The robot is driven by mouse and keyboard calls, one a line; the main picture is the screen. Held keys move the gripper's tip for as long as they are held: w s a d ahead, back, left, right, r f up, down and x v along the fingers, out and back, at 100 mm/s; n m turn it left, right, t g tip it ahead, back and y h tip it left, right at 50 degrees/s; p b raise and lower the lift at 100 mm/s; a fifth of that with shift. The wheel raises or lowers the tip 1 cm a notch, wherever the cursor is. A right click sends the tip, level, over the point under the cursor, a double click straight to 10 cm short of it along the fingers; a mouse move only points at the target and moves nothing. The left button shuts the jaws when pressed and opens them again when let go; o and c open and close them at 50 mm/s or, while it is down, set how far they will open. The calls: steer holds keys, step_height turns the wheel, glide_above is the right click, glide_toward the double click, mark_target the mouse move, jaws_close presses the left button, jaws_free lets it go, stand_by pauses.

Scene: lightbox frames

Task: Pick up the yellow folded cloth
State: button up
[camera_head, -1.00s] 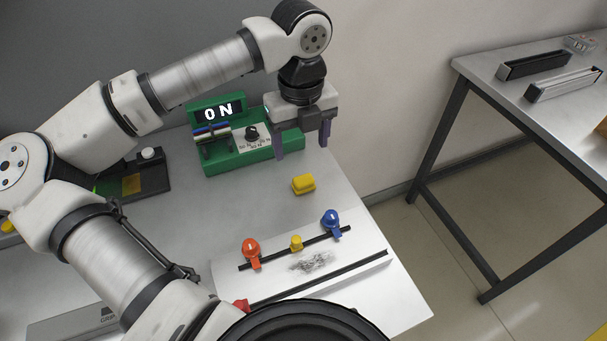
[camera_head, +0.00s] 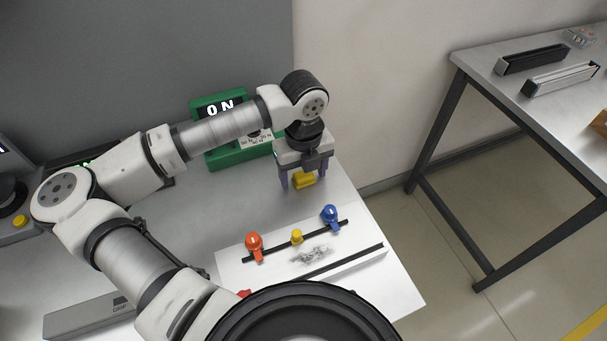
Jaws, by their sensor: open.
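The yellow folded cloth (camera_head: 304,180) is a small yellow block-like bundle on the grey table, behind the white board. My gripper (camera_head: 303,183) is right over it, pointing down, with its purple fingers open. One finger is to the left of the cloth and the other is at its right. The cloth appears to rest on the table between or just in front of the fingers; I cannot tell whether they touch it. The upper part of the cloth is close under the gripper body.
A white board (camera_head: 345,262) with an orange knob (camera_head: 254,244), a yellow knob (camera_head: 296,237) and a blue knob (camera_head: 330,214) lies in front. A green device (camera_head: 225,157) reading "ON" stands behind my arm. A second table (camera_head: 475,75) is at right, across a floor gap.

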mark_target(303, 174)
steer(key=shift+c, duration=0.3)
steer(key=c, duration=1)
steer(key=shift+r, duration=0.2)
step_height(303, 174, up, 20)
steer(key=b, duration=0.3)
steer(key=shift+f, duration=0.1)
steer(key=o, duration=0.4)
steer(key=c, duration=0.3)
steer(key=shift+f+b, duration=0.15)
steer(key=shift+b, duration=0.2)
